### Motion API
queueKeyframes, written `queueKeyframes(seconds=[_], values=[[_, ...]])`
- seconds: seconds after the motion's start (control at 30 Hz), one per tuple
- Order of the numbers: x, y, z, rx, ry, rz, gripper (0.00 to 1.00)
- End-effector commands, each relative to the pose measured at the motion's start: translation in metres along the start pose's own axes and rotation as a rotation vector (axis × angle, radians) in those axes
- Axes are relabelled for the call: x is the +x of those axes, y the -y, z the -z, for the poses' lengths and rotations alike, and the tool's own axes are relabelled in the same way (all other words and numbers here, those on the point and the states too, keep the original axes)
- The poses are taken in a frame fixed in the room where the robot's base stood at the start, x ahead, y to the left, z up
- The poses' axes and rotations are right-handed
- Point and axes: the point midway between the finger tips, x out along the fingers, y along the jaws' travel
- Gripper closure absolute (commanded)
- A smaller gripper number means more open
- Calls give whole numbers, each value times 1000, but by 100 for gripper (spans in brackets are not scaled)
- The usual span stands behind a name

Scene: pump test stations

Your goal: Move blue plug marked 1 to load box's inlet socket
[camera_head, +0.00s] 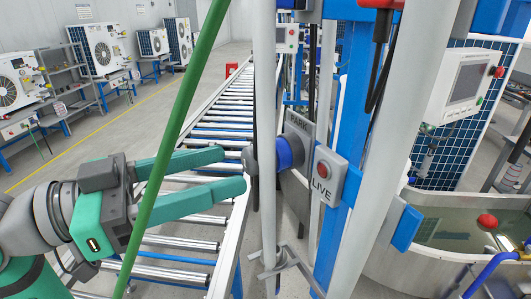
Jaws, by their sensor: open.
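My gripper (234,170) has two green fingers, spread apart and pointing right, with nothing seen between them. Just right of the fingertips, a blue plug (285,153) sits at the grey plate lettered PARK (300,128). A grey vertical pole partly covers the plug, and a grey knob-like part (250,160) shows on the near side of the pole, close to the fingertips. I cannot read a 1 on the plug. Beside PARK is a grey box lettered LIVE (324,187) with a red round part. I cannot make out which thing is the load box or its inlet socket.
A green pole or cable (165,160) crosses in front of my gripper. Grey and blue posts (342,150) stand to the right. A roller conveyor (225,115) runs behind. A screen box (465,85) and a water tank (450,235) are at right. A grey bracket (285,262) is low.

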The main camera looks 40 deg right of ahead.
Motion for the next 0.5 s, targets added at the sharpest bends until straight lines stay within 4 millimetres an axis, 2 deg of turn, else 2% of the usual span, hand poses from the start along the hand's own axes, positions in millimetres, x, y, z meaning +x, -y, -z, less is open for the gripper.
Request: queueKeyframes(seconds=[0.5], values=[[62,0,0,1,1,-2,45]])
